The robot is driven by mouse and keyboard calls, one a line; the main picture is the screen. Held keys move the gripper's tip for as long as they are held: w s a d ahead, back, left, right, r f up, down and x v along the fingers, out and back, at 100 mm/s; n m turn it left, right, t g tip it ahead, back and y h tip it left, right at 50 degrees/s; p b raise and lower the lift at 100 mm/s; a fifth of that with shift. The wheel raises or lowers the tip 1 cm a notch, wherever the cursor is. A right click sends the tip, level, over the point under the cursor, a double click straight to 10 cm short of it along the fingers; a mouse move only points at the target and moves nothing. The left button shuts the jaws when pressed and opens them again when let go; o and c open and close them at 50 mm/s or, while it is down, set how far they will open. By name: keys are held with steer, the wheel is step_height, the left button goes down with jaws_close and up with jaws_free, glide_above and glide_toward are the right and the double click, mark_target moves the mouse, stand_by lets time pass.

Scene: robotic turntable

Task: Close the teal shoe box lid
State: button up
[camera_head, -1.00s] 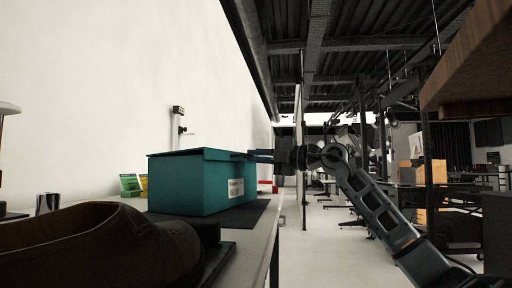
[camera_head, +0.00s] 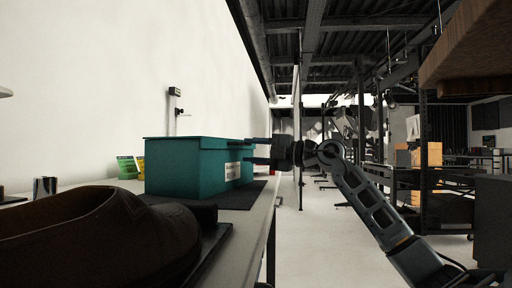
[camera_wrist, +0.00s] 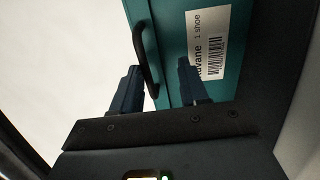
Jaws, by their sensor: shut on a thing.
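The teal shoe box (camera_head: 190,172) stands on a dark mat at the left, with a white label on its end. Its teal lid (camera_head: 185,138) lies flat, or nearly so, across the top; I cannot tell if it is fully seated. My gripper (camera_head: 257,151) is at the box's right end, fingers one above the other. In the wrist view my gripper (camera_wrist: 158,84) has its fingers apart, with the teal edge and the lower end of a black curved handle (camera_wrist: 146,50) between them. The exact contact is hard to see. The label (camera_wrist: 207,42) is beside one finger.
A brown shoe (camera_head: 95,235) fills the near left of the table. A metal cup (camera_head: 45,187) and small green and yellow packets (camera_head: 128,167) stand behind it. The mat (camera_head: 237,197) lies under the box near the table's right edge. Open floor lies to the right.

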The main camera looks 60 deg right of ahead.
steer(key=shift+o, duration=1.3)
steer(key=shift+w+f, duration=0.15)
steer(key=shift+f, duration=0.3)
steer(key=shift+r, duration=0.2)
steer(key=s+p, duration=0.2)
steer(key=s, duration=0.6)
steer(key=shift+d, duration=0.35)
